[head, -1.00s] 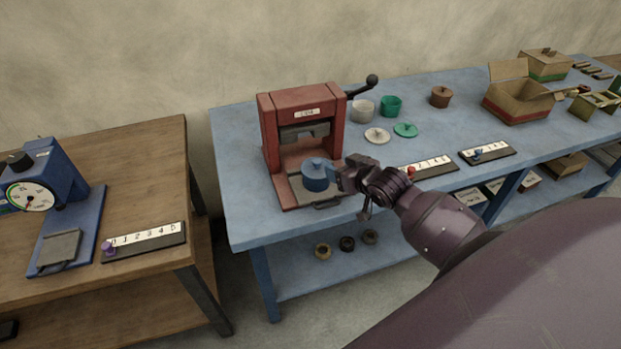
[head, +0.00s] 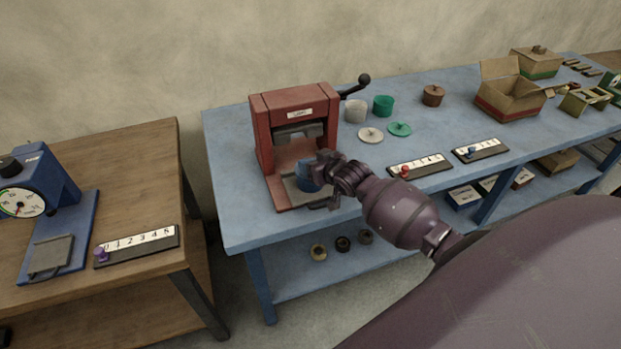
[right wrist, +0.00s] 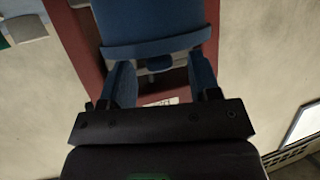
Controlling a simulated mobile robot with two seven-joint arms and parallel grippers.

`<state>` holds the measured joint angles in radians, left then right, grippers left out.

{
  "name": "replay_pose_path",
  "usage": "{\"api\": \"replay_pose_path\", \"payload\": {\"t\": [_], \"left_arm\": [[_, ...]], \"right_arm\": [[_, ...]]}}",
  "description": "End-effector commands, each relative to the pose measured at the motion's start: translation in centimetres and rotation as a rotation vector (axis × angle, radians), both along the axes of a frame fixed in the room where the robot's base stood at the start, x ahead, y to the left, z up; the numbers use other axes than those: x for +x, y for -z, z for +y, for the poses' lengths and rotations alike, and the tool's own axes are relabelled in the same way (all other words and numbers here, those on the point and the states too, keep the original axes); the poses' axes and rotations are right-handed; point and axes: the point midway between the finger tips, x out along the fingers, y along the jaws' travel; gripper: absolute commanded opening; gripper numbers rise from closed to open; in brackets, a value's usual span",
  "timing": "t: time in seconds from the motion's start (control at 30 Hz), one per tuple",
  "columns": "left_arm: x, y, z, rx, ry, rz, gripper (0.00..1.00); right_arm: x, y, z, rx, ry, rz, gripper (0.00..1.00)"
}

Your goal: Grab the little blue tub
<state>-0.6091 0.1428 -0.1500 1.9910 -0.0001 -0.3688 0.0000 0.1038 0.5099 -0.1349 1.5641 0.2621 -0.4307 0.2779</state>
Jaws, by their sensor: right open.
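The little blue tub (head: 307,176) sits on the plate of the red press (head: 262,140) on the blue table. In the head view my right gripper (head: 320,170) is at the tub and hides part of it. In the right wrist view the tub (right wrist: 150,22) fills the top middle, and the open fingers of my right gripper (right wrist: 160,72) reach up to its sides. Whether the fingers touch the tub I cannot tell. My left gripper is not in view.
The press frame stands close behind the tub, with a black-knobbed lever (head: 363,80) at its right. A white tub (head: 355,111), a green tub (head: 383,105) and two lids lie to the right. A wooden table (head: 150,200) with a blue dial scale (head: 45,200) stands at left.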

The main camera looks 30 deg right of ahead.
Motion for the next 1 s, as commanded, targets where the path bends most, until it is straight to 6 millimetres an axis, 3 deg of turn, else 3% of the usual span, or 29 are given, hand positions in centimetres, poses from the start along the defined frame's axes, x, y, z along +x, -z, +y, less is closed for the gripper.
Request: {"api": "replay_pose_path", "payload": {"t": [0.17,0.5,0.83,1.0], "left_arm": [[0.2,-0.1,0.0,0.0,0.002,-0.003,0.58],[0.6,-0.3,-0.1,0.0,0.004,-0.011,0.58],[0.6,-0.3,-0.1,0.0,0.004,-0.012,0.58],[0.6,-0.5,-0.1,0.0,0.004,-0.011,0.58]], "right_arm": [[0.0,0.0,0.0,0.0,0.0,0.0,0.54],[0.0,0.0,0.0,0.0,0.0,0.001,0.01],[0.0,-0.2,0.0,0.0,0.0,0.0,0.0],[0.0,-1.6,0.0,0.0,-0.001,-0.003,0.0]]}}
